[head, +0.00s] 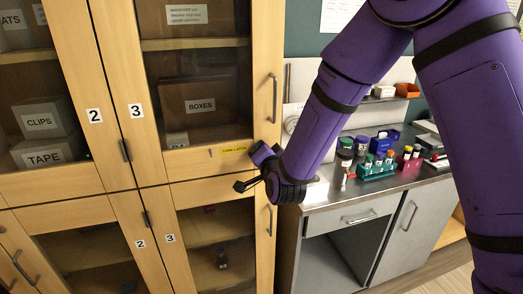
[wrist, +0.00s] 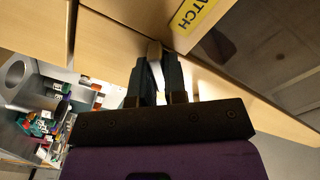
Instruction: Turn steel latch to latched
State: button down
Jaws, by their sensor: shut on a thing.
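The steel latch (wrist: 155,62) shows in the wrist view as a narrow pale metal piece between my fingers, beside the cabinet door frame. My gripper (wrist: 156,75) is shut on it. In the head view my gripper (head: 245,185) is at the right edge of the wooden cabinet, just below a yellow latch label (head: 233,150). The label also shows in the wrist view (wrist: 198,14), to the right of the fingertips. The fingers cover much of the latch, so I cannot tell its exact angle. In the head view I cannot make out the latch.
The upper cabinet door 3 (head: 155,156) looks closed, with a vertical handle (head: 273,98) at its right. Lower doors are below. A steel counter (head: 400,185) with a tube rack (head: 377,170), jars and small bins stands to the right, beneath my arm.

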jog(key=m, duration=0.4)
jog(key=shift+d+f+m, duration=0.1)
jog(key=shift+m, duration=0.2)
jog(key=shift+f+m, duration=0.1)
jog(key=shift+m, duration=1.7)
jog(key=c, duration=1.2)
grip_release()
jog(key=shift+o, duration=0.2)
jog(key=shift+s, duration=0.1)
jog(key=v, duration=1)
jog(key=shift+s, duration=0.3)
